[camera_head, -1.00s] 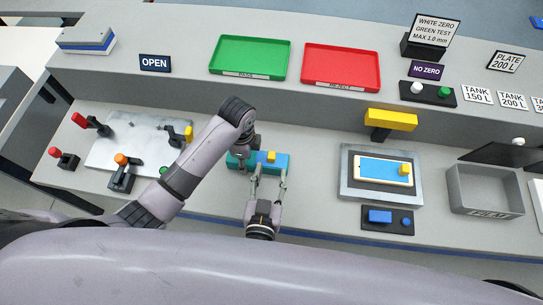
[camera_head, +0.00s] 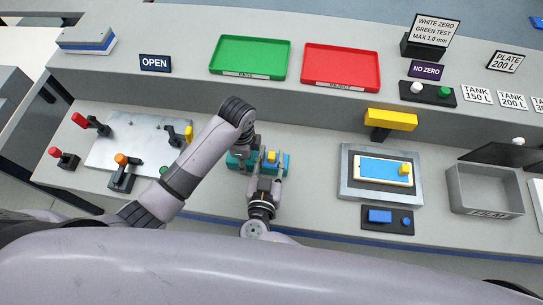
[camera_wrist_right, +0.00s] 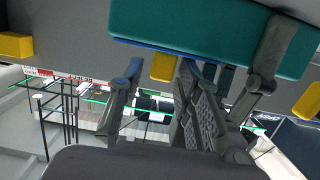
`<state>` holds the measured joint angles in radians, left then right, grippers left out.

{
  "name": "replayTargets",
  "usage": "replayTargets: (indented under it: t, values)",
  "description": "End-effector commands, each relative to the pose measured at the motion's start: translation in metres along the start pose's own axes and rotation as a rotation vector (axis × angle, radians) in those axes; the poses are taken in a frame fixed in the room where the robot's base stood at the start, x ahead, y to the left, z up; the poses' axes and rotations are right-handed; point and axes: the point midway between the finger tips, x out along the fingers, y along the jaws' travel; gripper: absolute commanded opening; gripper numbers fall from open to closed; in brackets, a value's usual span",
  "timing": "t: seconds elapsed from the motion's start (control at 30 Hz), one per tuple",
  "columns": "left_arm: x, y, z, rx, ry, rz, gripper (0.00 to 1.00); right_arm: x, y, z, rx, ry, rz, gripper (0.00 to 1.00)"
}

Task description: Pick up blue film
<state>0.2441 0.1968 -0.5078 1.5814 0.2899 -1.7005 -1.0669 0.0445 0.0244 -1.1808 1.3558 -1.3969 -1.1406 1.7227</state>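A teal block (camera_head: 247,160) lies on the bench in front of me, with a yellow tab (camera_head: 271,157) at its near side. In the right wrist view the teal block (camera_wrist_right: 205,28) fills the top, with a thin blue layer (camera_wrist_right: 150,46) along its edge and the yellow tab (camera_wrist_right: 163,66) beside it. My right gripper (camera_head: 268,168) is open, its fingers on either side of the tab; contact is unclear. My left gripper (camera_head: 241,150) is at the block's left part, its fingers mostly hidden. Another blue sheet (camera_head: 383,170) with a yellow tab lies in a grey frame.
A grey tray (camera_head: 484,203) labelled FILM stands at the right. A green tray (camera_head: 250,57) and a red tray (camera_head: 341,66) lie on the raised back ledge. A yellow block (camera_head: 391,119) juts out from the ledge. Levers stand on a metal plate (camera_head: 120,145) at the left.

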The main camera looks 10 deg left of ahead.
Motion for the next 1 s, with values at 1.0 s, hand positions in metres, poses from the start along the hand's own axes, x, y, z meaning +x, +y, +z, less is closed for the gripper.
replayTargets:
  t: [1.0]
  values:
    - [0.000,0.000,0.000,-0.001,-0.001,-0.001,0.12,-0.014,0.000,-0.044,0.006,0.001,-0.001,0.03]
